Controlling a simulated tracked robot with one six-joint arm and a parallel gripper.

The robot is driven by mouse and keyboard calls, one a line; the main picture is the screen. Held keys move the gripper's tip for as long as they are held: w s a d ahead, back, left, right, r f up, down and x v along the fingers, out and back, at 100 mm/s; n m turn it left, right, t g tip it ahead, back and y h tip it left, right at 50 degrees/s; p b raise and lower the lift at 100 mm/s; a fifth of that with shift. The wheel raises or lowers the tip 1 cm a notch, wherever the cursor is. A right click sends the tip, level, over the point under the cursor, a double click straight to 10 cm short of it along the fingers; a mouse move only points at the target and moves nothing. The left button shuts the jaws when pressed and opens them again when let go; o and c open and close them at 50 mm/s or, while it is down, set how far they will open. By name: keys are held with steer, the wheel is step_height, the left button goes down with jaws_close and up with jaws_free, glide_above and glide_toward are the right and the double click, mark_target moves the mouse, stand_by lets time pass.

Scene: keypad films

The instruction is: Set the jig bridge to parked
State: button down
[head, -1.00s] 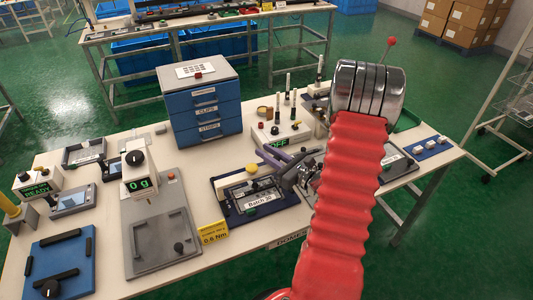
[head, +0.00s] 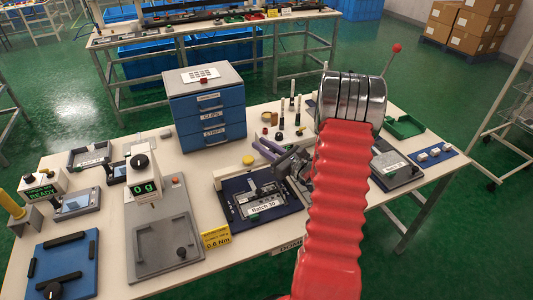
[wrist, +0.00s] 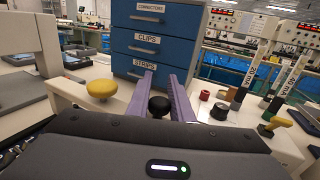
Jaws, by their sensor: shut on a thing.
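The dark blue jig (head: 233,209) lies on the bench at centre and carries a grey part labelled "Batch 30" (head: 262,208). A pale bar (head: 233,174) with a yellow knob (head: 249,160) runs along its rear edge; it appears to be the bridge. My gripper (head: 265,148) reaches in from the right over the jig's rear. In the wrist view its purple fingers are shut on a black round knob (wrist: 159,106). The yellow knob stands apart to their left (wrist: 102,88). What lies under the black knob is hidden.
A blue drawer cabinet (head: 207,107) stands just behind the jig.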

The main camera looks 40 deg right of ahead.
steer(key=shift+w+d, duration=0.1)
steer(key=shift+w, duration=0.05)
steer(key=c, duration=1.6)
jaws_free()
steer(key=shift+o, duration=0.2)
steer(key=s, duration=0.4)
steer(key=s+d, duration=0.1)
steer(key=s, duration=0.8)
steer(key=shift+s+d, duration=0.2)
steer(key=shift+s, duration=0.15)
